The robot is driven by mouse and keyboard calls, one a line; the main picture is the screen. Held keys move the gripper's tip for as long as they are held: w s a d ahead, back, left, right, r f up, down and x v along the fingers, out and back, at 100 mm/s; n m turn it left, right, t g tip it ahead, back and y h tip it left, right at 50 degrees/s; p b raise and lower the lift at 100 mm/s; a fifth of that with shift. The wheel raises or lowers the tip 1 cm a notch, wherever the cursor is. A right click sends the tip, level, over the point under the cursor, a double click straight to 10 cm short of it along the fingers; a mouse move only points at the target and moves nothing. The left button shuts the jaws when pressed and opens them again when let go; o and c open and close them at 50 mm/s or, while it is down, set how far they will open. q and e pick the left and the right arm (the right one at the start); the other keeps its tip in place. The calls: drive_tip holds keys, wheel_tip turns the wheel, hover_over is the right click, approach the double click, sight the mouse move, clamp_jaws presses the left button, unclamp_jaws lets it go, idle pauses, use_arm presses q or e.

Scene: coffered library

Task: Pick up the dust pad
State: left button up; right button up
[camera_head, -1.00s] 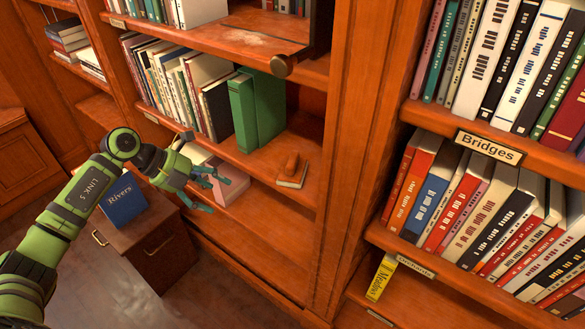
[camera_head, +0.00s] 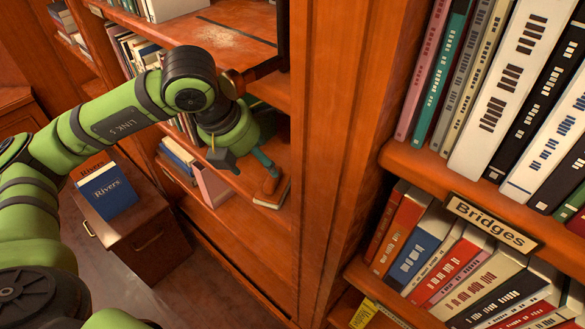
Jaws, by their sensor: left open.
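The dust pad (camera_head: 268,189), a brown block with a grip on a pale base, lies on the shelf board (camera_head: 235,210) near the upright post, at the shelf's front edge. My left gripper (camera_head: 259,163) is open and just above and behind the pad in the picture. One teal finger reaches down close to the pad's top; I cannot tell whether it touches. The other finger is mostly hidden by the gripper's body. The pad is not held. My right gripper is not in view.
A dusty shelf (camera_head: 225,32) with a round knob sits above my left wrist. The upright post (camera_head: 330,130) stands right of the pad. The "Bridges" bookshelf (camera_head: 490,222) fills the right.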

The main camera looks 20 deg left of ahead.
sight(269, 174)
use_arm(q)
drive_tip(key=shift+w+d+f, duration=0.3)
drive_tip(key=shift+w+f, duration=0.25)
drive_tip(key=shift+f, duration=0.1)
drive_tip(key=shift+s+p+x, duration=0.15)
drive_tip(key=shift+x, duration=1.25)
drive_tip(key=shift+s+p+x, duration=0.15)
drive_tip(key=shift+x, duration=1.2)
drive_tip(key=shift+f, duration=0.1)
drive_tip(key=c, duration=1.3)
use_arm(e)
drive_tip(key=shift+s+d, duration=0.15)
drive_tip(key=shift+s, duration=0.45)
use_arm(q)
drive_tip(key=shift+d, duration=0.1)
